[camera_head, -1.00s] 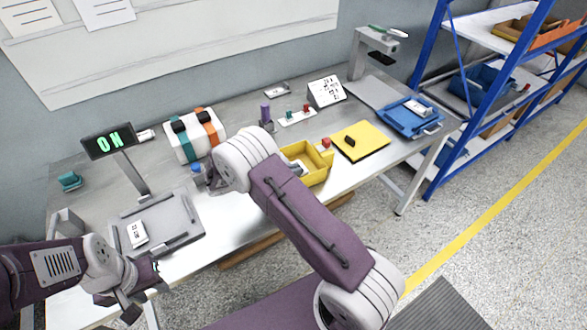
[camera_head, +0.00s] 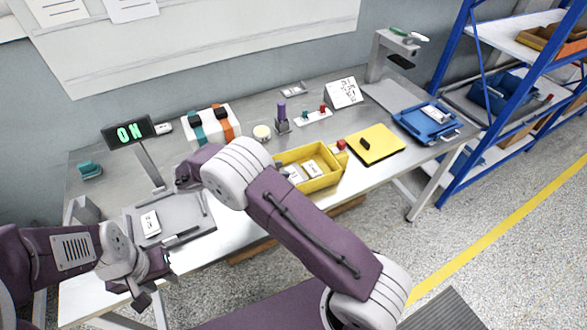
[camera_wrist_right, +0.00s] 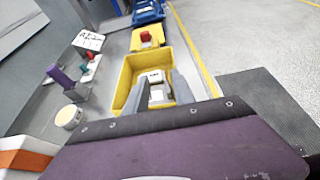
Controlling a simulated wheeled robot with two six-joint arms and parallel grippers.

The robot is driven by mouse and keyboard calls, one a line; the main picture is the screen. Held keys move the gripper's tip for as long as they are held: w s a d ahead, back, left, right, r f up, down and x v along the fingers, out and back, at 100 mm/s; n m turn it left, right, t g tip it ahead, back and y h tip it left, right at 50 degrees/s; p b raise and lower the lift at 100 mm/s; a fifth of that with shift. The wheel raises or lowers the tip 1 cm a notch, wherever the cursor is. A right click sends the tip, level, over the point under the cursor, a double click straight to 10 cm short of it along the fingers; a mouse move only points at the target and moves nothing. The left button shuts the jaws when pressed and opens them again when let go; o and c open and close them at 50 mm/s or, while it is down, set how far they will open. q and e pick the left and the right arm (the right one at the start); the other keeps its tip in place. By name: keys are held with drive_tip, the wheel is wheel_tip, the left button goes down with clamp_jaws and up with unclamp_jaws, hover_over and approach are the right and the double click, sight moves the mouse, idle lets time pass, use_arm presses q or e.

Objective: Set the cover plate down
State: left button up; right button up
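A flat yellow plate with a black knob (camera_head: 381,149), which I take as the cover plate, lies flat on the table right of the yellow bin. Neither gripper touches it. My right gripper (camera_wrist_right: 158,92) shows in the right wrist view as two grey fingers standing apart, with pale blocks in the bin seen between them; I see nothing clearly held. In the head view, my right wrist hangs left of the bin and hides part of the table. My left gripper (camera_head: 150,281) is at the table's front left, by the grey fixture; its fingertips are unclear.
The yellow bin (camera_head: 322,182) holds several pale blocks. The grey fixture (camera_head: 182,211) carries a white labelled block, under a display (camera_head: 130,132) reading ON. A striped holder (camera_head: 211,126), a cream round item (camera_head: 262,132) and a blue tray (camera_head: 427,124) stand on the table.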

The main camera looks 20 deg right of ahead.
drive_tip(key=s+f+m+y, duration=0.3)
drive_tip(key=s+m+y, duration=1)
drive_tip(key=s+m, duration=0.4)
drive_tip(key=shift+s+d+f+m+y, duration=0.2)
drive_tip(key=shift+s+d+m+y, duration=0.15)
drive_tip(key=shift+m, duration=0.75)
